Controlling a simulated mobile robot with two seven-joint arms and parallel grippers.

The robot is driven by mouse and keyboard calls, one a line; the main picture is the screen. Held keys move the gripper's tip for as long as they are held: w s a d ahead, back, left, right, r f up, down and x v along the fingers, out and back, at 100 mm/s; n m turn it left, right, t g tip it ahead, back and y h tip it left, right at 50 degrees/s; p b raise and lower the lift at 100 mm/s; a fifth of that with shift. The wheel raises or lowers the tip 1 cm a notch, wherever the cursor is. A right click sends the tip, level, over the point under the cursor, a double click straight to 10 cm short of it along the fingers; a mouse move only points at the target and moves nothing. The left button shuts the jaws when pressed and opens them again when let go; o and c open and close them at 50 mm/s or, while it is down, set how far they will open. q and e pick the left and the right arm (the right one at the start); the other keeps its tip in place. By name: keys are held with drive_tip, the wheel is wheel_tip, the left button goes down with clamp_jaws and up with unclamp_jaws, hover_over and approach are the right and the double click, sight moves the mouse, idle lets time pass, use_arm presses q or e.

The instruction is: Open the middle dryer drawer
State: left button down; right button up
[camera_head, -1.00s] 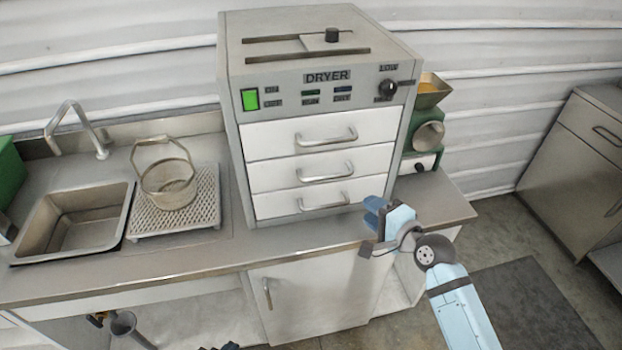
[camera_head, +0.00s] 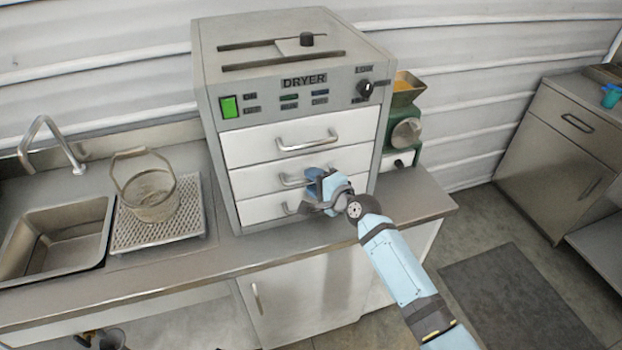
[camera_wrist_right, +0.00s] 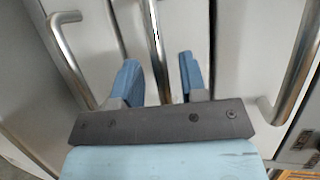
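The dryer (camera_head: 290,90) is a grey box on the counter with three white drawers, all shut. The middle drawer (camera_head: 258,182) has a bar handle (camera_head: 290,181), partly hidden by my right gripper. My right gripper (camera_head: 314,184), with blue fingers, is in front of the middle and bottom drawers. In the right wrist view its fingers (camera_wrist_right: 160,80) are apart, with the middle handle (camera_wrist_right: 155,40) running between them. A gap shows on both sides of the handle. My left gripper is not in view.
The top handle (camera_head: 308,141) is just above my right gripper, and the bottom handle (camera_head: 292,209) is close below. A wire basket (camera_head: 150,195) stands on a perforated tray left of the dryer, beside the sink (camera_head: 55,240). A green machine (camera_head: 404,135) stands to the right.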

drive_tip(key=shift+w+a+f, duration=0.1)
drive_tip(key=shift+w+a, duration=0.35)
clamp_jaws()
drive_tip(key=shift+d, duration=0.1)
